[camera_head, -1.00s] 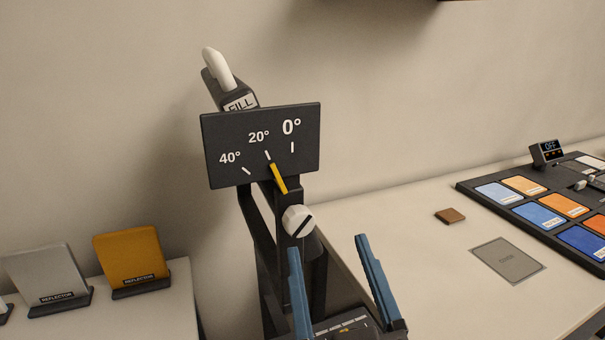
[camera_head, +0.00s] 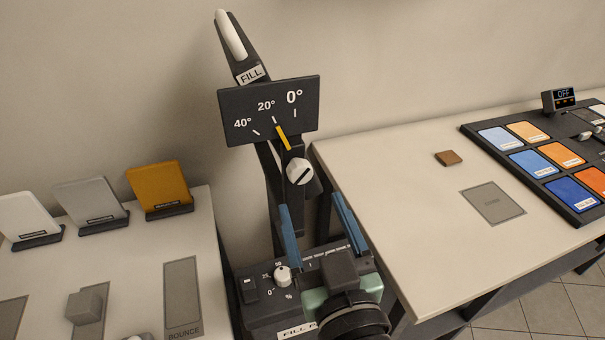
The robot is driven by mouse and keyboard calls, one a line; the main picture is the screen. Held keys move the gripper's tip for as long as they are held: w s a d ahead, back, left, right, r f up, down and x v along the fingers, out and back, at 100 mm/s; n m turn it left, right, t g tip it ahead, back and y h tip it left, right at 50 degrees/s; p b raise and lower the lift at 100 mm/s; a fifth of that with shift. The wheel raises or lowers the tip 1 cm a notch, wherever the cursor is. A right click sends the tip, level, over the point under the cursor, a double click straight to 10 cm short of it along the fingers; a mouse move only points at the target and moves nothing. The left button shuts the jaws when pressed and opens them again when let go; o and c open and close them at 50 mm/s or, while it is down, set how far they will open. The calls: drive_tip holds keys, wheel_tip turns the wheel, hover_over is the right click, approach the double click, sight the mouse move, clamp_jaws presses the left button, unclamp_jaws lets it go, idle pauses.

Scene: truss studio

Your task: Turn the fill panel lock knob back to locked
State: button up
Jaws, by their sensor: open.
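The lock knob (camera_head: 299,171) is a round white knob with a dark diagonal slot, on the dark fill panel stand below the angle scale (camera_head: 268,109). The scale reads 0°, 20° and 40°, and its yellow pointer (camera_head: 283,137) lies close to the 20° mark. My gripper (camera_head: 314,207) is open, its two blue fingers pointing up just below the knob in the picture. Nothing is between the fingers, and they look apart from the knob. The FILL label (camera_head: 251,75) and a white handle (camera_head: 231,35) are above the scale.
A control box (camera_head: 262,300) with a small dial is low in the middle. The left table (camera_head: 135,266) holds reflector cards (camera_head: 158,188). The right table (camera_head: 400,185) holds a brown block (camera_head: 448,158), a grey mat (camera_head: 492,203) and a swatch board (camera_head: 470,132).

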sight(301, 177)
drive_tip(key=p+x, duration=0.1)
drive_tip(key=x, duration=0.6)
drive_tip(key=shift+p, duration=0.35)
drive_tip(key=shift+d, duration=0.1)
clamp_jaws()
